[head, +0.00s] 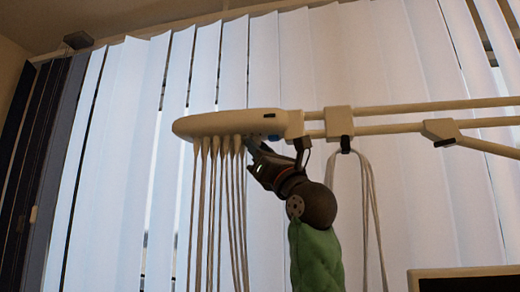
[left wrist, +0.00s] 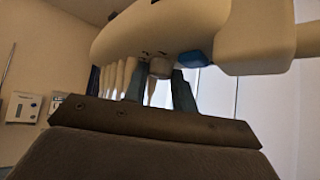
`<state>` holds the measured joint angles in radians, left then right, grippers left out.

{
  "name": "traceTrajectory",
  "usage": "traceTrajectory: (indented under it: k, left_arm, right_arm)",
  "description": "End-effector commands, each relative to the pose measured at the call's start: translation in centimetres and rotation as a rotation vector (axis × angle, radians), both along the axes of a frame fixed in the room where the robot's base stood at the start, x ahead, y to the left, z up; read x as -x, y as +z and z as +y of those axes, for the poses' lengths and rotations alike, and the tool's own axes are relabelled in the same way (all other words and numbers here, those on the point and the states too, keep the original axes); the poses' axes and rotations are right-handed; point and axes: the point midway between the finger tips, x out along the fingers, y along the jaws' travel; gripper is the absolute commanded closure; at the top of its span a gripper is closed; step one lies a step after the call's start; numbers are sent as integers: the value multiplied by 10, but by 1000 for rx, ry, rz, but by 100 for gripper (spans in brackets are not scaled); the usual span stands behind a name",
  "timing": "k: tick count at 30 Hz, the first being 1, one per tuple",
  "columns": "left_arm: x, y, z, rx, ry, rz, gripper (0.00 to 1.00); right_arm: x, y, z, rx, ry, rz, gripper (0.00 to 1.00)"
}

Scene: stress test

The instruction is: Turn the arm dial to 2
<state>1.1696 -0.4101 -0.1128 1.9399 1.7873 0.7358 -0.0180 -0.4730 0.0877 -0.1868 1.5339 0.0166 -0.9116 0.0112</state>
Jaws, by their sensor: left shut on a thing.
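The arm is a pale beige unit (head: 225,123) with a rounded end, hanging high in front of the blinds. In the left wrist view its underside (left wrist: 130,35) fills the top. A small round grey-beige knob (left wrist: 160,69), which looks like the dial, sticks down from that underside. My left gripper (head: 252,146) reaches up from below to the underside, near the right end of the rounded part. In the left wrist view its two fingers (left wrist: 159,82) stand on either side of the knob, shut on it. The dial's marks and setting cannot be read. My right gripper is not in view.
Several pale cables (head: 205,215) hang from the unit just left of my left gripper. A looped cable (head: 370,200) hangs to its right. A blue part (left wrist: 193,58) sits beside the knob. Beige rails (head: 430,106) run right. A screen-like edge (head: 465,272) shows at lower right.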

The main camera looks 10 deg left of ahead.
Motion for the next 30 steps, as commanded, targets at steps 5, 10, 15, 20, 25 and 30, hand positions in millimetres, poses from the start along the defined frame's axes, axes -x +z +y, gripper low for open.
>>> traceTrajectory:
  k: [5,10,15,20,25,30]
  left_arm:
    - [0,0,0,0,-1,1,96]
    - [0,0,0,0,-1,1,67]
    - [0,0,0,0,0,0,51]
    - [0,0,0,0,1,-1,51]
    - [0,0,1,0,1,-1,51]
    - [0,0,1,0,1,0,51]
  right_arm:
    - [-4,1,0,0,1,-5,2]
    - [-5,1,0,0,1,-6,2]
    - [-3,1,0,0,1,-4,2]
    - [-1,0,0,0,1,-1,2]
    - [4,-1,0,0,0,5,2]
    - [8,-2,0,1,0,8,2]
